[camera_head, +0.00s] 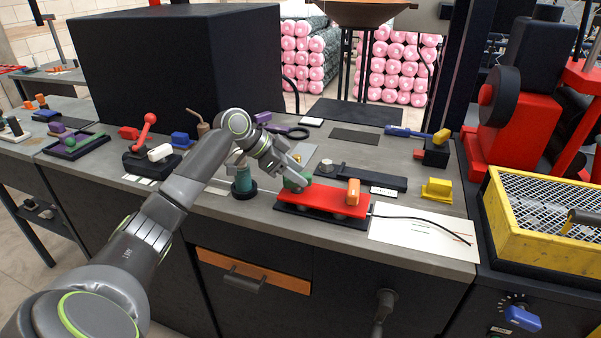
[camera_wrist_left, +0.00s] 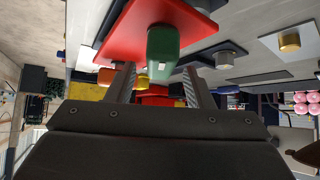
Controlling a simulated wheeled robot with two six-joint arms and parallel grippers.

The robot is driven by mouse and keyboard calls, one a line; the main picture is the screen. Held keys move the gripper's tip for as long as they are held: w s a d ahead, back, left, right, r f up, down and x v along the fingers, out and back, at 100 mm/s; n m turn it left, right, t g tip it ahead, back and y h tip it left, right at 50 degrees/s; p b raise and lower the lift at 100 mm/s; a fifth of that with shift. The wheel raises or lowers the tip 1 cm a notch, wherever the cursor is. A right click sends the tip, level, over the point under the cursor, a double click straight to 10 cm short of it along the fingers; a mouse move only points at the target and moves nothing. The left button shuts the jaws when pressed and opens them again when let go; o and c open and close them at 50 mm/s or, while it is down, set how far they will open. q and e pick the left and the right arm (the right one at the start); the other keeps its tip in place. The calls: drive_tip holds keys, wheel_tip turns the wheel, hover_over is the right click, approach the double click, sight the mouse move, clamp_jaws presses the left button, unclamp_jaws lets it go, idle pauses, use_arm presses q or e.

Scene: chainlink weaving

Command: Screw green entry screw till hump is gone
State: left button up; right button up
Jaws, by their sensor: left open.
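The green entry screw (camera_head: 297,181) stands at the left end of a red block (camera_head: 325,199) on the bench. In the left wrist view the green screw (camera_wrist_left: 163,50) shows as a green knob in front of the red plate (camera_wrist_left: 120,38). My left gripper (camera_head: 291,168) is open, just above and beside the green screw. In the wrist view its two fingers (camera_wrist_left: 158,78) stand on either side of the line to the screw, with gaps showing. Whether they touch it I cannot tell. An orange screw (camera_head: 353,192) stands at the block's right end. My right gripper is not in view.
A spool (camera_head: 244,182) with a pale wire stands left of the block. A dark wire (camera_head: 420,219) leaves the block's right end over a white sheet (camera_head: 425,243). A dark bar (camera_head: 368,178) lies behind. A yellow basket (camera_head: 535,215) stands at the right.

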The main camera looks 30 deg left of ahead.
use_arm(q)
drive_tip(key=shift+x, duration=0.95)
drive_tip(key=c, duration=1)
drive_tip(key=n+y+p, duration=0.1)
drive_tip(key=p, duration=0.1)
drive_tip(key=n+t+y+p, duration=0.1)
drive_tip(key=n+p, duration=0.1)
drive_tip(key=n+t+p, duration=0.1)
drive_tip(key=p, duration=0.1)
drive_tip(key=shift+r+y+p, duration=0.3)
drive_tip(key=shift+y+p, duration=0.1)
drive_tip(key=shift+a+f+n+y+p, duration=0.15)
drive_tip(key=shift+n+y+p, duration=0.15)
drive_tip(key=shift+n+p, duration=0.35)
drive_tip(key=shift+w+f, duration=0.1)
drive_tip(key=o, duration=1)
